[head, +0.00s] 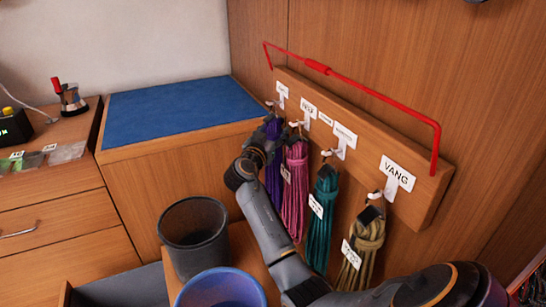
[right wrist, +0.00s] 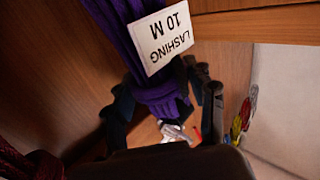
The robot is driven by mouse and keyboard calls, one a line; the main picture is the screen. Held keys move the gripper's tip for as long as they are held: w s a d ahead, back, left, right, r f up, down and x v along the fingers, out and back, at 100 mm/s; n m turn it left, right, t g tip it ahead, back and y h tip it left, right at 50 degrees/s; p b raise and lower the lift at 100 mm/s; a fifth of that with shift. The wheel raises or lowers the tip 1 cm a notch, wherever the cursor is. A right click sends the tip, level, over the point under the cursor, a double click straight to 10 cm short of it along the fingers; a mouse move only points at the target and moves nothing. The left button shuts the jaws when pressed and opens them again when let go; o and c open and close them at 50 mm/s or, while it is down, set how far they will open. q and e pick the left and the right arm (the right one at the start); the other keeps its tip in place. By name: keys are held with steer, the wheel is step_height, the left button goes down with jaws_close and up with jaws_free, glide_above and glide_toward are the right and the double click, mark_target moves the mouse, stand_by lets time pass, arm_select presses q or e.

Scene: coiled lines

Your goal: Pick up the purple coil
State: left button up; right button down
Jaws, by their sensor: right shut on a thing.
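The purple coil (head: 273,172) hangs at the far left of the row, below the leftmost peg of the wooden rack (head: 352,140). In the right wrist view the purple coil (right wrist: 120,30) has a white tag (right wrist: 163,38) reading "LASHING 10 M". My right gripper (head: 266,138) is at the top of the coil, and in the right wrist view the gripper (right wrist: 165,98) has a dark finger on each side of the purple bundle, shut on it. The gripper hides whether the loop still sits on its peg. My left gripper is not in view.
Pink (head: 296,190), teal (head: 321,220) and tan (head: 358,250) coils hang close by to the right. A dark bin (head: 193,235) and a blue bowl (head: 222,290) stand below; a blue-topped cabinet (head: 180,110) is left.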

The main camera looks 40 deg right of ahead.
steer(key=shift+r, duration=0.2)
